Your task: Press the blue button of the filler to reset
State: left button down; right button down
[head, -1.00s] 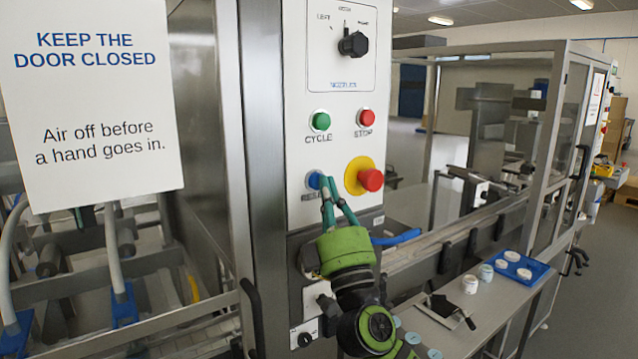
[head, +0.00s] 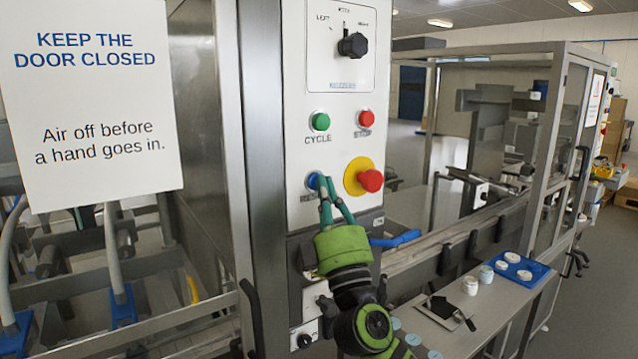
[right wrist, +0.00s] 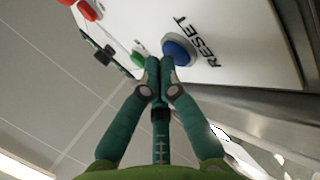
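The blue reset button (head: 313,181) is on the white control panel (head: 335,240), below the green cycle button (head: 320,122) and left of the red emergency stop (head: 370,181). My right gripper (head: 324,179) is in front of the panel with its fingertips together beside the blue button. In the right wrist view the shut fingertips (right wrist: 160,62) are close to the blue button (right wrist: 178,50), with the word RESET next to it. Nothing shows between the fingers. Whether the tips touch the button I cannot tell. My left gripper is not in view.
A red stop button (head: 366,119) and a black selector knob (head: 353,45) are higher on the panel. A sign (head: 92,100) hangs at the left. A shelf at the lower right holds white jars (head: 470,285) and a blue tray (head: 520,268).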

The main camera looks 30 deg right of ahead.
jog(key=shift+s, duration=0.8)
jog(key=s, duration=0.5)
jog(key=shift+d, duration=0.25)
jog(key=shift+f, duration=0.1)
dwell(0.4)
